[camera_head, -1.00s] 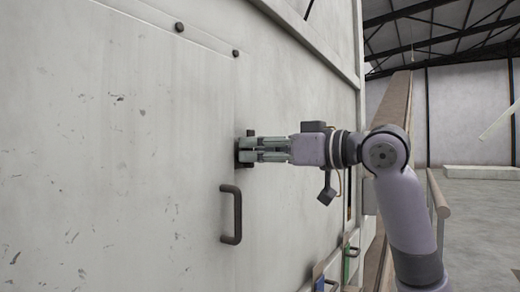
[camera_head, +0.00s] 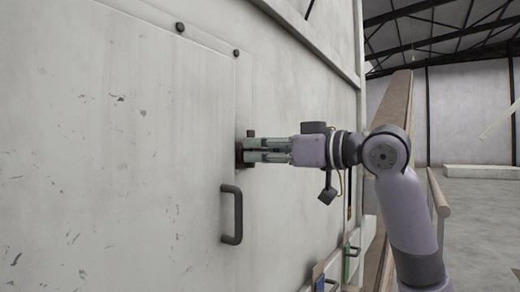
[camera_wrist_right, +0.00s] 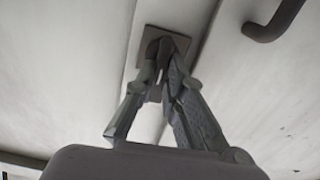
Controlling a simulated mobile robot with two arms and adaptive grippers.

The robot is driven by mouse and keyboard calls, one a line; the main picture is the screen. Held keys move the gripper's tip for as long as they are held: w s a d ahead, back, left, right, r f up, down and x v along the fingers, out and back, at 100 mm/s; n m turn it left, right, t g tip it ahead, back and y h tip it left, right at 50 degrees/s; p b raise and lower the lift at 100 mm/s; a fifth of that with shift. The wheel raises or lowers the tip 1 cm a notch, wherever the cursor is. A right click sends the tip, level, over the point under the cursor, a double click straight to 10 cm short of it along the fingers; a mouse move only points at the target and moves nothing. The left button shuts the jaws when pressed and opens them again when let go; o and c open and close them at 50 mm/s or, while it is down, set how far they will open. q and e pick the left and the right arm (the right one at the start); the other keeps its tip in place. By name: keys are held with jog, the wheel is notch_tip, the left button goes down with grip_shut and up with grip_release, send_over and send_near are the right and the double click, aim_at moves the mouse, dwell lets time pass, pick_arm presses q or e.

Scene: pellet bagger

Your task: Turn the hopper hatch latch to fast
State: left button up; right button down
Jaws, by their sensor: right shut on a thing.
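The hopper hatch (camera_head: 120,150) is a large pale scuffed panel filling the left of the head view. Its latch (camera_head: 241,157) is a small dark piece at the panel's right edge, mostly hidden by my fingers. In the right wrist view its square dark plate (camera_wrist_right: 187,42) spans the seam, and the latch knob is between my fingertips. My right gripper (camera_head: 250,150) is shut on the latch; its fingertips also show in the wrist view (camera_wrist_right: 164,58). I cannot tell the latch's exact angle. My left gripper is not in view.
A dark bar handle (camera_head: 237,214) sticks out of the hatch just below the latch; it also shows in the wrist view (camera_wrist_right: 272,22). Lower right are a green item (camera_head: 347,264) and a railing (camera_head: 438,195). Open floor lies at the far right.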

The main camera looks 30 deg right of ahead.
jog(key=n+p, duration=0.1)
jog(key=n, duration=0.1)
jog(key=n+p, duration=0.1)
jog(key=n, duration=0.1)
jog(key=shift+s+a+n, duration=0.1)
jog(key=shift+a+n, duration=0.1)
jog(key=shift+n, duration=0.1)
jog(key=n+p, duration=0.1)
jog(key=n, duration=0.1)
jog(key=n+p, duration=0.1)
jog(key=n, duration=0.1)
jog(key=shift+s+a+f, duration=0.1)
jog(key=shift+a+f, duration=0.05)
jog(key=shift+a+f+n+p, duration=0.15)
jog(key=shift+n+p, duration=0.3)
jog(key=shift+n, duration=1)
jog(key=shift+f+n+p, duration=0.2)
jog(key=shift+n+p, duration=0.3)
jog(key=shift+n, duration=1)
jog(key=shift+a+f+n+p, duration=0.15)
jog(key=shift+n+p, duration=0.3)
jog(key=shift+n, duration=1)
jog(key=shift+d, duration=0.1)
jog(key=c, duration=1.7)
grip_release()
jog(key=shift+s, duration=0.1)
jog(key=shift+o, duration=0.2)
jog(key=shift+d, duration=0.1)
